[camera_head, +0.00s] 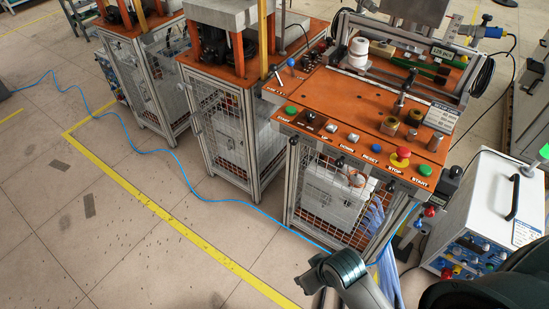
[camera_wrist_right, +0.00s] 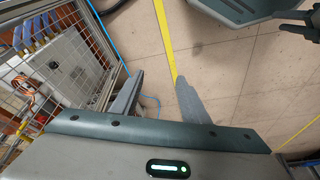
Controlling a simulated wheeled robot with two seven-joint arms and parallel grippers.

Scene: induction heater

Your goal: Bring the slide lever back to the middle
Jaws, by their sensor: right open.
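In the head view, a lever with a blue ball knob (camera_head: 291,62) stands at the left rear of the orange worktop (camera_head: 330,92). A dark upright stalk (camera_head: 403,90) stands further right on the worktop. I cannot tell which of these is the slide lever, nor where a slide's middle lies. My right gripper (camera_wrist_right: 160,77) shows in the right wrist view with its two grey fingers apart and nothing between them. It is near the mesh side of a machine, away from the worktop levers. My left gripper is not in view.
Buttons line the worktop's front edge, among them a green button (camera_head: 291,110) and a red-and-yellow stop button (camera_head: 400,156). A white power unit (camera_head: 490,200) stands at the right. Blue hoses (camera_head: 376,222) hang in front. The floor (camera_head: 90,220) at the left is mostly open.

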